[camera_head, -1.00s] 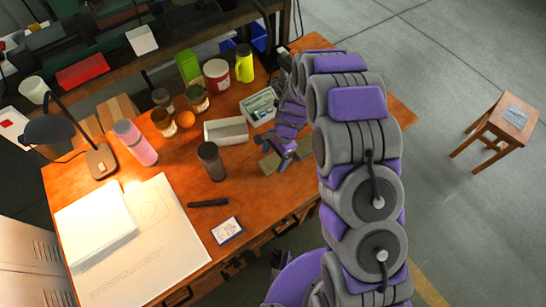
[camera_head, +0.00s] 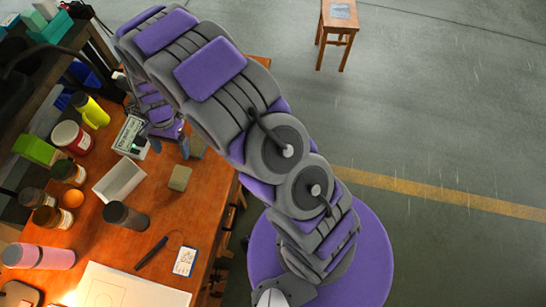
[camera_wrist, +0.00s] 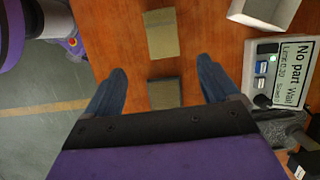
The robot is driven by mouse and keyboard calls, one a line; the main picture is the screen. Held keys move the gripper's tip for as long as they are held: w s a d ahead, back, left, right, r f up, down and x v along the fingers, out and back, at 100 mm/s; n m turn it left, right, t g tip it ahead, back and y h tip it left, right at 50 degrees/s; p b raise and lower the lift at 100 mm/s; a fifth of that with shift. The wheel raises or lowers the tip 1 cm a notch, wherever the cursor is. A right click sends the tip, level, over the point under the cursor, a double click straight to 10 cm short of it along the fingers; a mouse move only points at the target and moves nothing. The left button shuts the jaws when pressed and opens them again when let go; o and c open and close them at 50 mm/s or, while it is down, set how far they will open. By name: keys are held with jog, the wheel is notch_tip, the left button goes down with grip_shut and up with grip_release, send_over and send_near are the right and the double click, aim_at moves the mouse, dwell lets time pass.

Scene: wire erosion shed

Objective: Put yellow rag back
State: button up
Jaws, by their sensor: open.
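Two small folded, cloth-like pieces lie on the orange-brown wooden table (camera_head: 215,200). The yellowish-olive one (camera_head: 180,178), which looks like the yellow rag, also shows at the top of the wrist view (camera_wrist: 162,35). The darker grey-olive one (camera_head: 197,146) lies beside it, apart, and shows between my fingers in the wrist view (camera_wrist: 165,94). My gripper (camera_wrist: 160,68) is open and empty above the table, its two dark blue fingers spread either side of the darker piece. The yellowish piece lies beyond the fingertips. In the head view my gripper (camera_head: 170,142) is partly hidden by my arm.
A white tray (camera_head: 119,181), a dark cup (camera_head: 125,217) and a device with a display (camera_head: 129,137) stand near the cloths. Jars and bottles crowd the left side. A wooden stool (camera_head: 338,25) with a grey patch on top stands on open floor.

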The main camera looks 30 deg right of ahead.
jog(key=s+d+r+n, duration=0.2)
jog(key=s+d+r, duration=0.45)
jog(key=r, duration=0.25)
jog(key=s+d+r+n, duration=0.2)
jog(key=s+d+r, duration=0.3)
jog(key=d+r, duration=0.3)
jog(key=s+d+r+n+h, duration=0.1)
jog(key=s+d+r+n, duration=0.1)
jog(key=s, duration=0.7)
jog(key=s+d+r+n+h, duration=0.1)
jog(key=s+d+r, duration=0.3)
jog(key=s, duration=0.5)
jog(key=d+n, duration=0.1)
jog(key=d, duration=0.1)
jog(key=shift+s+d+r+t, duration=0.3)
jog(key=shift+d+t, duration=0.1)
